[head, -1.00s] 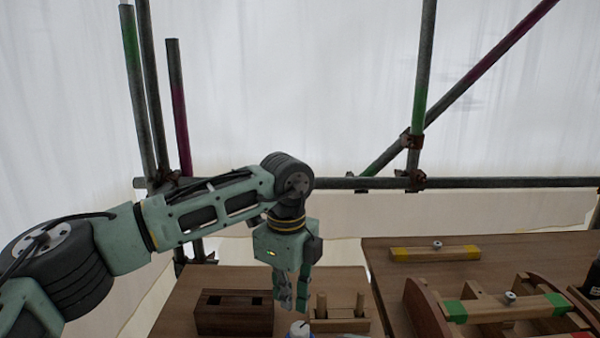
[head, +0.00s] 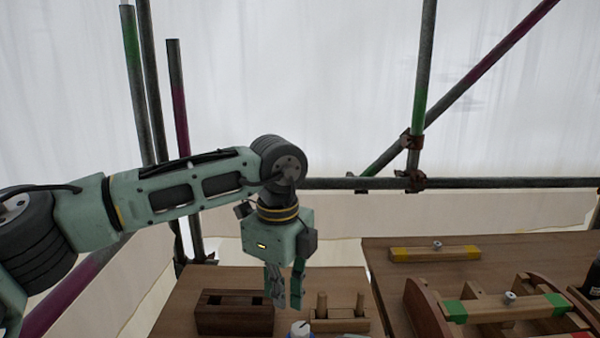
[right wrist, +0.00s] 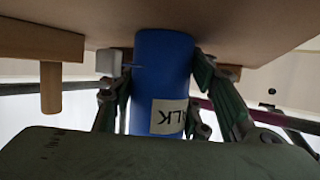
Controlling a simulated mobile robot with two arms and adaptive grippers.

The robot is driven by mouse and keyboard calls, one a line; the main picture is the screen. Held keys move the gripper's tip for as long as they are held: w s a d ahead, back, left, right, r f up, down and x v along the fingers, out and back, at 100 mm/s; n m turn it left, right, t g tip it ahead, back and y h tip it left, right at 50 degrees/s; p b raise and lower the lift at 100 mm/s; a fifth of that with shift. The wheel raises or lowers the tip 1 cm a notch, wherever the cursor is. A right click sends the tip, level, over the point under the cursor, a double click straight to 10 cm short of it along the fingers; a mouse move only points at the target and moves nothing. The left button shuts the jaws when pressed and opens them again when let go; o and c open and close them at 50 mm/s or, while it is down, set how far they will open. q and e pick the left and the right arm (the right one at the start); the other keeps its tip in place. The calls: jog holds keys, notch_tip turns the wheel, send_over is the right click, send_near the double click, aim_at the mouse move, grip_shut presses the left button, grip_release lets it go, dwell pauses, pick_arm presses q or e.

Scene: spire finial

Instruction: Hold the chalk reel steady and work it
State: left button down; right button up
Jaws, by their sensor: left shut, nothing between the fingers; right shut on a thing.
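The chalk reel is a blue cylinder (right wrist: 163,75) with a white label of dark letters, seen in the right wrist view. My right gripper (right wrist: 160,98) is shut on it, with a finger on each side. The reel's end is close to the wooden table surface; I cannot tell if they touch. In the head view, a small whitish top with a blue edge (head: 300,329) shows at the bottom edge, probably the same reel. My left gripper (head: 285,302) is shut and empty, pointing down just above and behind that top.
A dark wooden box with slots (head: 235,313) stands left of the left gripper. A block with upright pegs (head: 340,324) stands to the right. A larger table (head: 378,262) holds a yellow-ended bar (head: 435,253) and a curved wooden frame (head: 425,310). Scaffold tubes (head: 480,183) stand behind.

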aim_at(300, 332)
pick_arm(q)
notch_tip(300, 332, down, 7)
dwell(0.5)
jog(key=shift+s, duration=0.1)
jog(key=shift+s+d, duration=0.1)
jog(key=shift+d, duration=0.25)
dwell(0.5)
jog(key=shift+w+d, duration=0.3)
jog(key=shift+w, duration=0.4)
jog(key=shift+w+d+r, duration=0.25)
jog(key=shift+w+d, duration=0.05)
jog(key=shift+w, duration=0.15)
